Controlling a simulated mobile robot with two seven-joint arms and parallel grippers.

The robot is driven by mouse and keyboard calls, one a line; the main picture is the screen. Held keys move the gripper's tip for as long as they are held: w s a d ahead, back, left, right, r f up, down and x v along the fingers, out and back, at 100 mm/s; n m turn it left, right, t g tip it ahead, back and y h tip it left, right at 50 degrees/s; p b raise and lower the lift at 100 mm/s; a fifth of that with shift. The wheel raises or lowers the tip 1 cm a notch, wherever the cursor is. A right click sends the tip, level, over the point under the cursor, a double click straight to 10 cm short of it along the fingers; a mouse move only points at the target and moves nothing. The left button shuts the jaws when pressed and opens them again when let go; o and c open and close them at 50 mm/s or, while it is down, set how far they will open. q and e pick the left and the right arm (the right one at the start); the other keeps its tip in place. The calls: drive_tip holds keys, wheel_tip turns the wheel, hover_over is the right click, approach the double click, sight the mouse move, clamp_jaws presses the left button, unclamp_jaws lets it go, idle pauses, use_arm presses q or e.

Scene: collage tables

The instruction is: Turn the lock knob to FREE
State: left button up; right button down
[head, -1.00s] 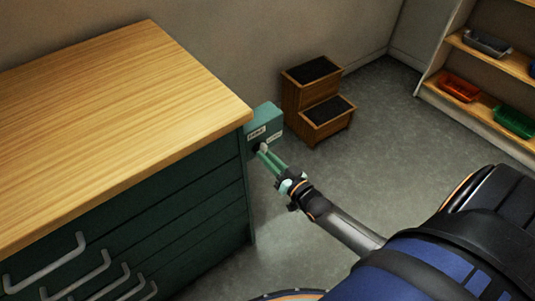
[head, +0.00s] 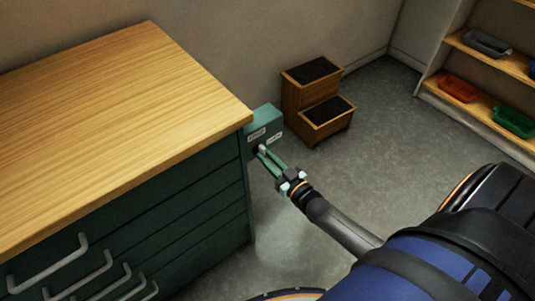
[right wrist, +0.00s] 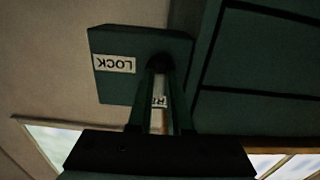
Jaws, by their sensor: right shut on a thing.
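The green lock box (head: 265,119) is fixed beside the corner of the drawer cabinet, with two white labels on its face. In the right wrist view the box (right wrist: 118,85) appears upside down; one label (right wrist: 114,64) reads LOCK, and the other (right wrist: 159,98) is partly hidden between my fingers. My right gripper (head: 264,151) has its green fingertips shut on the small lock knob (head: 262,148) on the front of the box. The fingers hide most of the knob, so its exact pointing is hard to tell. My left gripper is out of view.
The wood-topped green cabinet (head: 110,110) stands close to the left of the box, with its corner near my fingers. A wooden step stool (head: 311,96) stands behind, against the wall. Shelves with trays (head: 459,89) are at the far right. The floor (head: 385,130) between is clear.

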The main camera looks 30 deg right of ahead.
drive_tip(key=c, duration=0.8)
unclamp_jaws()
drive_tip(key=shift+c, duration=0.2)
drive_tip(key=shift+s, duration=0.15)
drive_tip(key=s+d, duration=0.1)
drive_tip(key=s, duration=1.1)
drive_tip(key=shift+s+p, duration=0.15)
drive_tip(key=shift+p, duration=0.25)
